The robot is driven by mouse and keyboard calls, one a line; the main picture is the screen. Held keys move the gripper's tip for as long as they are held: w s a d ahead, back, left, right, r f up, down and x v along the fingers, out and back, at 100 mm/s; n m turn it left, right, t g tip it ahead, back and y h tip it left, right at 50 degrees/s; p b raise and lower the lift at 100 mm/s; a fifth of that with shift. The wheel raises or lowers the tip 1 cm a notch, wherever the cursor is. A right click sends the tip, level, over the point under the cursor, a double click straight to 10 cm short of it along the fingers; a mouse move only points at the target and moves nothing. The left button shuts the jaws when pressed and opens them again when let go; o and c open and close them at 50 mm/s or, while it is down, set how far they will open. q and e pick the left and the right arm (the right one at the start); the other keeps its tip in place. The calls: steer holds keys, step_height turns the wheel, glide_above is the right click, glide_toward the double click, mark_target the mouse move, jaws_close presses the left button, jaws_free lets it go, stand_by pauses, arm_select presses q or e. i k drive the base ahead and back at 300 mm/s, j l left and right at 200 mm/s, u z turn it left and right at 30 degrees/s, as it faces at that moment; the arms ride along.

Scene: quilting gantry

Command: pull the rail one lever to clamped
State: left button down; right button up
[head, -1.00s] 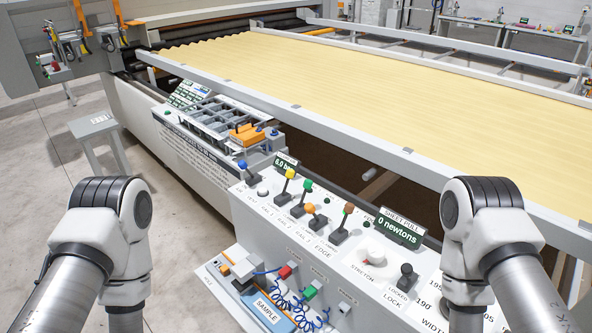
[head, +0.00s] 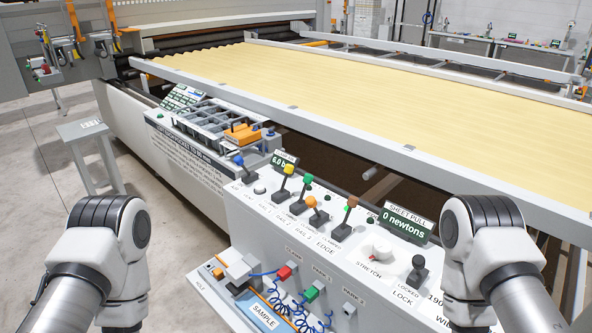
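The rail one lever appears to be the yellow-knobbed one (head: 288,170) on the white sloping control panel (head: 290,240). Its stem leans toward the back of the panel. To its right are a green-knobbed lever (head: 308,179) and a brown-knobbed lever (head: 351,202), also leaning back, and an orange-knobbed lever (head: 312,201) tilted differently, toward the front. The small label print is hard to read. My arm links show at both lower corners, well apart from the levers. Both grippers are outside the picture.
A blue-knobbed lever (head: 239,161) stands left of the yellow one. A stretch dial (head: 376,250) and dark lock knob (head: 418,262) are at right. Displays (head: 405,225) stand behind the levers. Below are coiled blue hoses and a sample tray (head: 262,315). A quilting bed (head: 400,90) lies behind.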

mark_target(289, 168)
steer(key=i+j+z, duration=0.1)
steer(key=j+z, duration=0.15)
steer(key=z, duration=0.15)
steer(key=j+z, duration=0.25)
steer(key=z, duration=0.15)
steer(key=i+j+z, duration=0.1)
steer(key=j+z, duration=0.35)
steer(key=j, duration=0.65)
steer(key=j+z, duration=0.1)
steer(key=j, duration=0.65)
steer(key=k+j+z, duration=0.1)
steer(key=j, duration=0.6)
